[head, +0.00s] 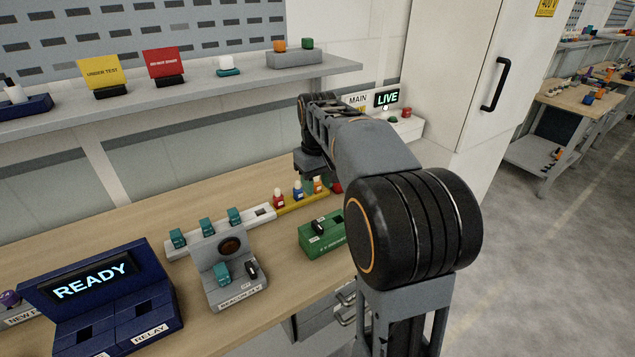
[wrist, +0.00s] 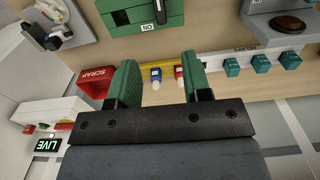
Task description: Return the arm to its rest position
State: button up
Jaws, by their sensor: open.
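My gripper (wrist: 160,62) shows in the wrist view with its two green fingers spread apart and nothing between them. In the head view my gripper (head: 314,178) hangs at the end of my bent arm, over the back of the bench near the yellow rail. Behind the fingers in the wrist view, a blue-bodied piece (wrist: 155,74) and a red-bodied piece (wrist: 179,72) stand on the yellow rail. The fingertips appear apart from them. My arm reaches forward across the right part of the bench.
A green box with a black switch (head: 321,236) stands near my arm. A grey beacon box (head: 236,290) and a blue READY unit (head: 105,300) are left. A red SCRAP bin (wrist: 95,80) lies beside the gripper. A shelf (head: 200,92) runs above; a tall cabinet (head: 455,70) stands right.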

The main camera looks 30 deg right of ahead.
dwell(0.4)
jog(key=s+a+f+t, duration=0.2)
jog(key=s+a+f, duration=0.1)
jog(key=s, duration=0.5)
jog(key=s+a+f+m+t, duration=0.1)
jog(key=s+a+f+t, duration=0.1)
jog(key=s+a, duration=0.4)
jog(key=shift+s+f, duration=0.85)
jog(key=shift+s, duration=0.05)
